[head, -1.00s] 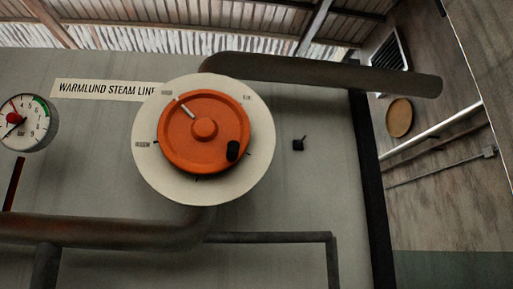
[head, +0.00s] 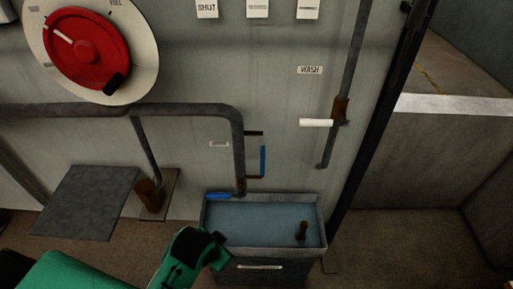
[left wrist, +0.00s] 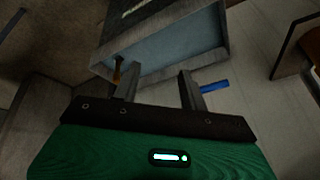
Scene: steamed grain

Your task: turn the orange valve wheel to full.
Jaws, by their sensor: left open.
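The orange valve wheel is not in view now. A red wheel (head: 86,47) with a white pointer mark and a black knob sits on a pale round dial plate (head: 143,72) at the upper left of the head view. Its pointer slants to the upper left, and a FULL label is at the plate's upper right. My left gripper (head: 218,243) is low in the head view, in front of the trough and well below the red wheel. In the left wrist view its two fingers (left wrist: 159,72) are apart with nothing between them. My right gripper is not in view.
A metal trough (head: 213,211) with a brown peg (head: 301,230) stands below the wall. A thick grey pipe (head: 190,110) runs below the red wheel and bends down. A white handle (head: 316,122) sticks out under a WASH label (head: 310,70). A dark panel (head: 85,203) juts at left.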

